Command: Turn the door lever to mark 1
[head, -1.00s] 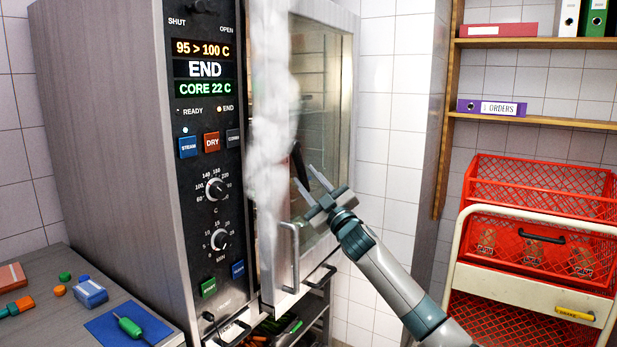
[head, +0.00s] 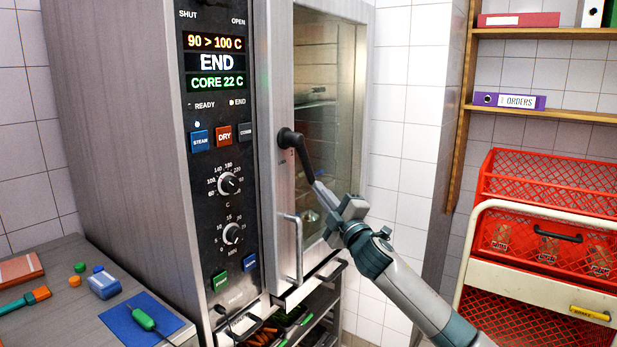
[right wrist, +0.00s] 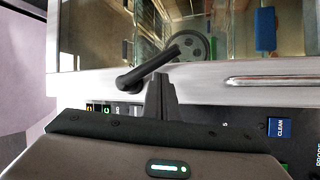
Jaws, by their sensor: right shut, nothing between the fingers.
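The black door lever (head: 302,153) sits on the steel frame of the oven door (head: 280,200). It slants down and to the right from its pivot. My right gripper (head: 319,187) is shut and empty, with its fingertips at the lever's lower end; I cannot tell whether they touch it. In the right wrist view the lever (right wrist: 147,76) lies just beyond and beside the closed fingers (right wrist: 161,88). Small marks on the door frame near the lever are too small to read. My left gripper is not in view.
A vertical steel handle (head: 297,248) stands out from the door below the lever. The oven's control panel (head: 220,165) is to the left. A worktop (head: 75,325) with small items is at lower left, and red crates (head: 545,240) on a cart stand at right.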

